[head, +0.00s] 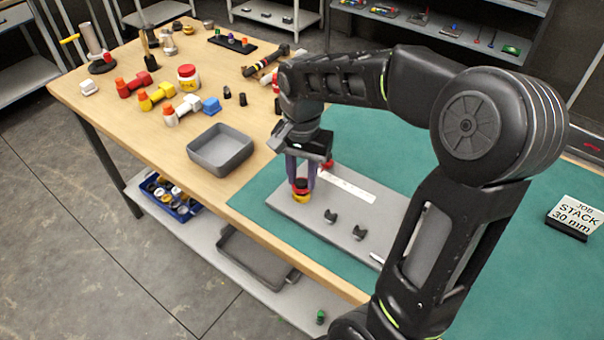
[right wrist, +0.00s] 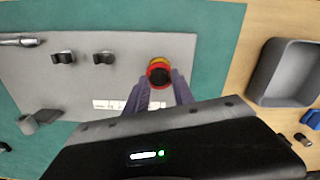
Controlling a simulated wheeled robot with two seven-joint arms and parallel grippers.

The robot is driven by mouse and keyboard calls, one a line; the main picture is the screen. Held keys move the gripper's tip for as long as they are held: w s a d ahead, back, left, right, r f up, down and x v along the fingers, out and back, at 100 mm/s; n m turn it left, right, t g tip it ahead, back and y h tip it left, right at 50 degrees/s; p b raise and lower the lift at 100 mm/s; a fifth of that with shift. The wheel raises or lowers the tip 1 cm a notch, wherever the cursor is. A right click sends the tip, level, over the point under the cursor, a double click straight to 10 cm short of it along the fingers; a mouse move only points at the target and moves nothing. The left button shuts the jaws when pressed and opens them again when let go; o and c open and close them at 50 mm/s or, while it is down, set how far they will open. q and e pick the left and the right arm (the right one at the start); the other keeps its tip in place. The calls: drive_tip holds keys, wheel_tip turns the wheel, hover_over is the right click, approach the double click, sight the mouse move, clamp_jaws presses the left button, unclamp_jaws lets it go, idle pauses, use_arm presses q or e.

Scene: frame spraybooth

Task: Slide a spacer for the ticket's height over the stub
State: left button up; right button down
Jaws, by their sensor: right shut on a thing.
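My right gripper (head: 302,178) is shut on a red spacer (head: 300,184) at the near-left end of the grey plate (head: 290,209). A yellow spacer (head: 301,197) shows just below the red one. In the right wrist view the red spacer (right wrist: 158,66) looks like a ring around a dark round centre, with a yellow edge beyond it, between my fingertips (right wrist: 160,84). The dark centre seems to be the stub (right wrist: 160,77); how far down the red spacer sits is unclear. The ticket (head: 575,215) reads "JOB STACK 30 mm". My left gripper is out of view.
Two dark clips (head: 345,224) and a white strip (head: 347,185) are on the plate, which lies on a green mat (head: 262,222). A grey tray (head: 220,150) stands left of it. Red, yellow and white parts (head: 157,97) and a lidded jar (head: 188,77) stand farther back.

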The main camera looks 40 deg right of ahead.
drive_tip(key=shift+f, duration=0.45)
drive_tip(key=c, duration=1)
unclamp_jaws()
wheel_tip(320, 180, up, 8)
drive_tip(key=shift+f+b, duration=0.1)
drive_tip(key=shift+b, duration=0.2)
